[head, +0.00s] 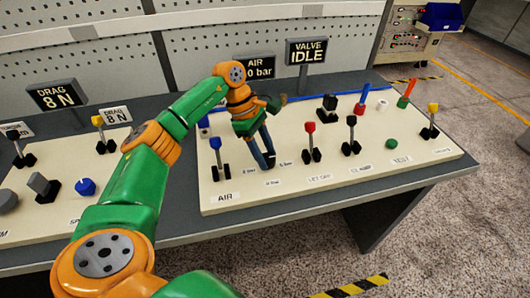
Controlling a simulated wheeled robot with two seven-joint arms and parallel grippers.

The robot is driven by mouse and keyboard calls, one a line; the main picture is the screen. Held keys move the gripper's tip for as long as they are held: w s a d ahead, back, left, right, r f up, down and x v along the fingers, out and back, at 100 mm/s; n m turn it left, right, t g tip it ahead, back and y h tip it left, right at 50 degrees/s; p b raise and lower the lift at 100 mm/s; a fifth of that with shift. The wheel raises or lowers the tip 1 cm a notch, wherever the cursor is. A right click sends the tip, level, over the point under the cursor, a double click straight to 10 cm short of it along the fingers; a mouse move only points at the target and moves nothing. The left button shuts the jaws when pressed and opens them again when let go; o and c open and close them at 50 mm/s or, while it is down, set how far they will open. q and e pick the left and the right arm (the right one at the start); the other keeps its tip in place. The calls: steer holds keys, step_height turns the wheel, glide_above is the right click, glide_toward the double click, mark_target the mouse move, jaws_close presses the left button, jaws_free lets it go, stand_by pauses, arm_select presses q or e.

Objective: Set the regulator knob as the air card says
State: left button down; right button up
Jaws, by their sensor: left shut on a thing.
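The air card (264,63) stands at the back of the right panel; my arm hides part of it, and I read "AIR" and "0 bar" with the front of the number covered. My left gripper (267,160) reaches down to the panel between the blue lever (217,150) and the red lever (310,135). Its dark fingers are shut low at the panel face, on what appears to be the regulator knob, which they hide. Its setting cannot be read. My right gripper is not in view.
The right panel (215,203) also bears a black lever (351,130), a green button (391,144) and a yellow lever (432,115). A valve sign (306,51) reads "IDLE". The left panel (55,225) holds a blue knob (85,187) beside my arm.

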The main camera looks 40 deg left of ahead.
arm_select(q)
steer(key=shift+c, duration=1.7)
jaws_free()
steer(key=v, duration=0.7)
steer(key=shift+d, duration=0.1)
